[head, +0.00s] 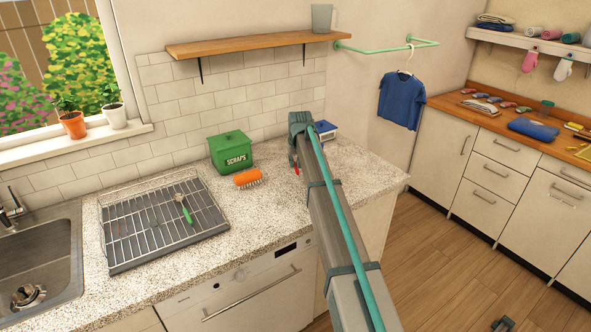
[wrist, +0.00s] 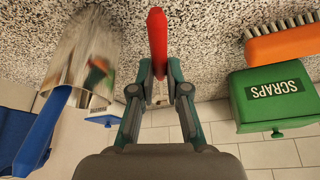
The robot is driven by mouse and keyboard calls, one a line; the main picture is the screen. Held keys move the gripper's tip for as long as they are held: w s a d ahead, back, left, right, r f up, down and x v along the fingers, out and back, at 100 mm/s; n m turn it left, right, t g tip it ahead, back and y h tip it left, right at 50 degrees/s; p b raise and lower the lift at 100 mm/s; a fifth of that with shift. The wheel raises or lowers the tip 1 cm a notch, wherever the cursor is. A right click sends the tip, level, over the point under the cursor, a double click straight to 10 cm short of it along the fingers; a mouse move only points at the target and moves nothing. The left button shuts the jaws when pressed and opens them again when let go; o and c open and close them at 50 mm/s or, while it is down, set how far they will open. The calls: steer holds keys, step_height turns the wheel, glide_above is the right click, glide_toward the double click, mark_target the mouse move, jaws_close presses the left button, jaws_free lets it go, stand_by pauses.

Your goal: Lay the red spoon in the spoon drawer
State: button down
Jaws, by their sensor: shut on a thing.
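My gripper (wrist: 158,75) is shut on the red spoon (wrist: 157,40). The red part of it stands up between the fingertips in the wrist view, with speckled counter behind it. In the head view a small bit of red (head: 293,164) shows beside the end of my arm over the counter. My arm hides most of the gripper there. Which drawer is the spoon drawer, I cannot tell; several closed drawer fronts (head: 501,149) show in the right-hand cabinets.
A green SCRAPS box (head: 231,151) and an orange brush (head: 248,178) stand left of my gripper. A shiny metal piece with a blue handle (wrist: 42,132) is close by in the wrist view. A green-handled spoon (head: 184,208) lies on the drying rack (head: 122,258).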

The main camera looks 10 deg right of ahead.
mark_target(295, 177)
steer(key=w+f, duration=0.1)
steer(key=f, duration=0.1)
steer(key=w+f+p, duration=0.1)
steer(key=w, duration=0.1)
steer(key=shift+d+f, duration=0.2)
steer(key=shift+f, duration=0.15)
steer(key=shift+s+p+x, duration=0.2)
steer(key=shift+p+x, duration=0.1)
steer(key=shift+x, duration=0.6)
steer(key=shift+s+p+x, duration=0.2)
steer(key=shift+p+x, duration=0.05)
steer(key=shift+x, duration=0.65)
steer(key=shift+d+f, duration=0.1)
steer(key=shift+f, duration=0.25)
steer(key=c, duration=1.2)
jaws_free()
steer(key=shift+o, duration=0.2)
steer(key=shift+o, duration=0.5)
steer(key=b+v, duration=0.3)
steer(key=v, duration=0.9)
steer(key=shift+r, duration=0.2)
